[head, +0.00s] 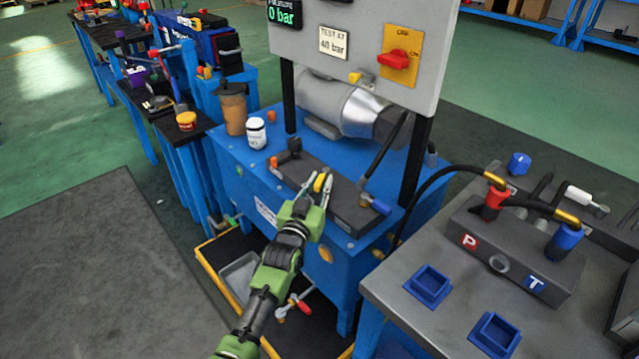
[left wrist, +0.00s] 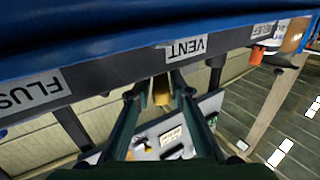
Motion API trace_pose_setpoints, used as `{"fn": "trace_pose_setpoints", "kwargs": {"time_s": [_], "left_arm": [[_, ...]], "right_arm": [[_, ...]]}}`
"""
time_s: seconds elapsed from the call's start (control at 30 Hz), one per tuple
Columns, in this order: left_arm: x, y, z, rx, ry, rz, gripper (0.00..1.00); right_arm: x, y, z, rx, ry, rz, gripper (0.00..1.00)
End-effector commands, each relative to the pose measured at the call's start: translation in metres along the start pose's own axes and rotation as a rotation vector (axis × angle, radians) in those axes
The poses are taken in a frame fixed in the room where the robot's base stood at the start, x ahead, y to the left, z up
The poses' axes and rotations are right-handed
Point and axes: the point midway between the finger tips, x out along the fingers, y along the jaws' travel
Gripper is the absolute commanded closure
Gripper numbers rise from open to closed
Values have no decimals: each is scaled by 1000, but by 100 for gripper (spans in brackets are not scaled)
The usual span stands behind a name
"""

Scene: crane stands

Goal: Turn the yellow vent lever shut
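The yellow vent lever (head: 319,183) is on the dark block on top of the blue power unit, in the middle of the head view. My left gripper (head: 317,186) reaches it from the front, with one finger on each side. In the left wrist view the yellow lever (left wrist: 161,90) shows between the two fingers of my left gripper (left wrist: 160,88). The fingers are apart, and a gap seems to show beside the lever. An upside-down VENT label (left wrist: 186,48) is just above it. The lever's base is partly hidden. My right gripper is not in view.
A gauge panel (head: 350,30) with a red switch (head: 399,58) stands behind the block. A white can (head: 256,133) and a brown jug (head: 232,108) stand at its left. A grey table (head: 410,325) with blue trays is at the right. A red-handled valve (head: 300,303) sits low in front.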

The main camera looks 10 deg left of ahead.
Motion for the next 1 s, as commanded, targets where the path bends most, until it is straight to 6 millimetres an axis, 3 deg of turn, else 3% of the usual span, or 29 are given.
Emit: {"fn": "trace_pose_setpoints", "kwargs": {"time_s": [0.47,0.63,1.0], "left_arm": [[-6,-1,0,-1,1,-1,69],[-29,0,1,-1,-1,0,69],[-100,0,1,-1,-1,0,69]], "right_arm": [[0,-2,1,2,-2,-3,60],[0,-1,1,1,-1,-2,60],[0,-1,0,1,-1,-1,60]]}}
